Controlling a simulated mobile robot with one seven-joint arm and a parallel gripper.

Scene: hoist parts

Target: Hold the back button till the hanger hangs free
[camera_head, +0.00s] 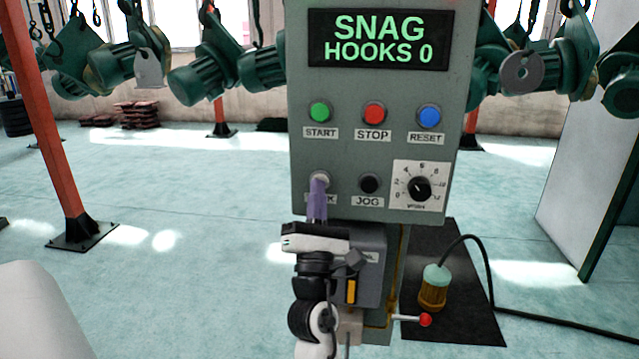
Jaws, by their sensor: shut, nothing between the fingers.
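The grey control box (375,150) stands in front of me. Its display (378,40) reads "SNAG HOOKS 0" in green. The back button (320,176) is at the lower left of the panel, mostly hidden by my fingertips; only the last letter of its label shows. My gripper (318,186), with purple fingers, is shut and empty, its tips over that button. I cannot tell whether the button is pressed in. Hanging parts show at both sides, such as a grey plate (149,69) and a grey notched disc (522,72). I cannot tell which is the hanger.
The jog button (370,183) and a dial (420,188) sit right of my fingers. Start (320,112), stop (374,113) and reset (428,116) are above. Orange posts (57,120) stand behind.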

